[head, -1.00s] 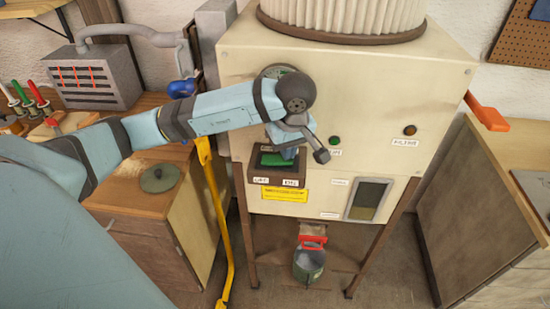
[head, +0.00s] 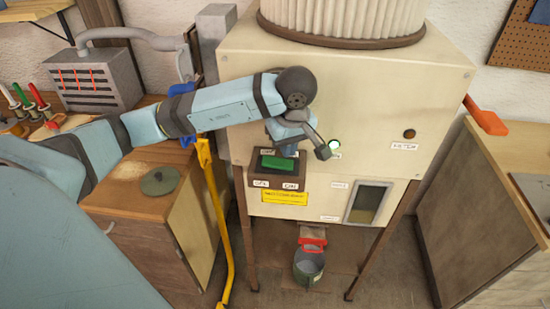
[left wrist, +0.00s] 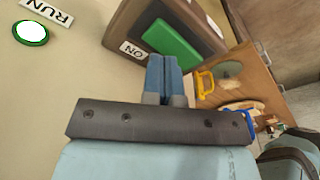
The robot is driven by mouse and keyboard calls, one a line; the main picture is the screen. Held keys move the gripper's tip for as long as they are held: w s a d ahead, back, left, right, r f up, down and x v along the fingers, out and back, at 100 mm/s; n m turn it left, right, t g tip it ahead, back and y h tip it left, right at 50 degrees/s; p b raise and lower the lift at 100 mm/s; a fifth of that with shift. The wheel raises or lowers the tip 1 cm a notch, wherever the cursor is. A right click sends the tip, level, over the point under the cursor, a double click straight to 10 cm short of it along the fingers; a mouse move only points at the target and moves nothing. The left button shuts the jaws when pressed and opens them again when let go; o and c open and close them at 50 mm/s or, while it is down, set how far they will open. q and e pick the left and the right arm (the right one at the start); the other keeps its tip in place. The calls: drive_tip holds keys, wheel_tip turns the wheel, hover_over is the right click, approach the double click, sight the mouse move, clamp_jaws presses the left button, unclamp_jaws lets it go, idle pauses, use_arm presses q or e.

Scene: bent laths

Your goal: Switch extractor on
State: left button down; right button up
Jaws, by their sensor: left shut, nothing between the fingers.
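The extractor is a cream cabinet (head: 400,80) on legs. Its switch box carries a green switch (head: 277,163), which also shows in the left wrist view (left wrist: 172,45) with a label reading ON beside it. The run lamp (head: 334,144) glows bright; in the left wrist view it is white with a green rim (left wrist: 30,33), next to a RUN label. My left gripper (head: 291,151) is shut and empty just in front of the switch. Its blue fingertips (left wrist: 165,62) overlap the switch's near edge in the left wrist view; contact cannot be told. My right gripper is not in view.
A second lamp (head: 409,134) at the cabinet's right is dark. A wooden bench (head: 140,205) is at left. An orange handle (head: 486,119) sticks out at right.

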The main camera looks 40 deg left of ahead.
sight(287, 164)
use_arm(q)
drive_tip(key=shift+r+p, duration=0.7)
drive_tip(key=shift+r, duration=1.4)
